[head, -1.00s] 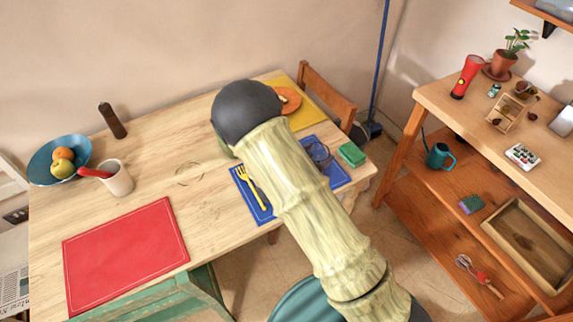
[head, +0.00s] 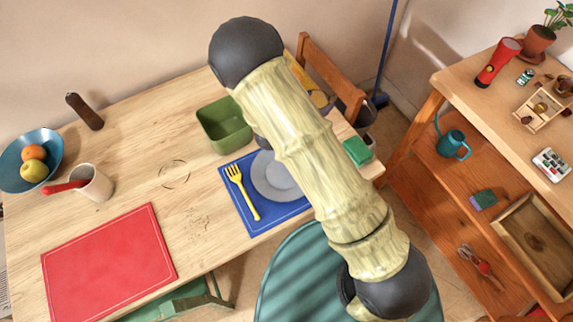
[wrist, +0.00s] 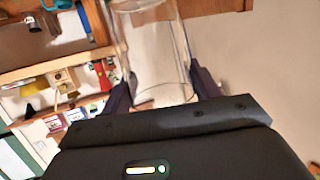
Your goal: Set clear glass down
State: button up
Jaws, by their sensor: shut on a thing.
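In the wrist view, my gripper (wrist: 162,88) is shut on the clear glass (wrist: 150,45), with one dark finger on each side of it. The glass's top runs out of the picture. In the head view my arm hides the gripper, and I cannot make out the glass there. A blue placemat (head: 238,209) lies at the table's front right, with a grey plate (head: 273,182) and a yellow fork (head: 241,190) on it. My arm covers the mat's right part. I cannot tell how high the glass is above the table.
A green square bowl (head: 222,128) stands behind the blue mat, and a green block (head: 358,151) lies at the table's right end. A red placemat (head: 108,262), a cup (head: 93,184) and a blue fruit bowl (head: 18,160) are at left. The table's middle is clear.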

jog(key=shift+s+f, duration=0.1)
jog(key=shift+s, duration=0.15)
notch_tip(320, 180, down, 5)
jog(key=shift+d+r+p, duration=0.1)
jog(key=shift+r+p, duration=0.1)
jog(key=shift+p, duration=0.2)
jog(key=shift+w+f, duration=0.1)
jog(key=shift+f, duration=0.4)
